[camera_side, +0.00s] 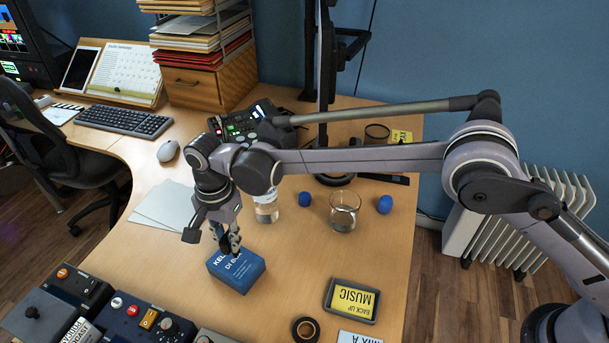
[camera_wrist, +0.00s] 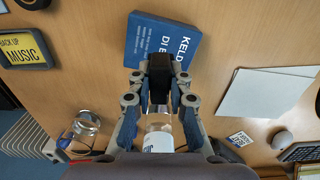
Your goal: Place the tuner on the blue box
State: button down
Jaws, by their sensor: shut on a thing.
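The blue box (camera_side: 238,272) lies flat on the wooden desk, with white lettering on top. It also shows at the top of the wrist view (camera_wrist: 152,38). My gripper (camera_side: 230,243) points down over the box's far edge in the side view. In the wrist view my gripper (camera_wrist: 161,88) is shut on a small black block, the tuner (camera_wrist: 160,66). The tuner overlaps the box's near edge in that view. My fingers mostly hide the tuner in the side view, and I cannot tell whether it touches the box.
A black tray with a yellow "Music" label (camera_side: 352,300) and a tape roll (camera_side: 305,330) are front right. Pedals (camera_side: 140,318) stand front left.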

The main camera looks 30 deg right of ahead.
jog(key=shift+f, duration=1.5)
jog(key=shift+f, duration=0.15)
jog(key=c, duration=1.3)
grip_release()
jog(key=shift+o, duration=0.2)
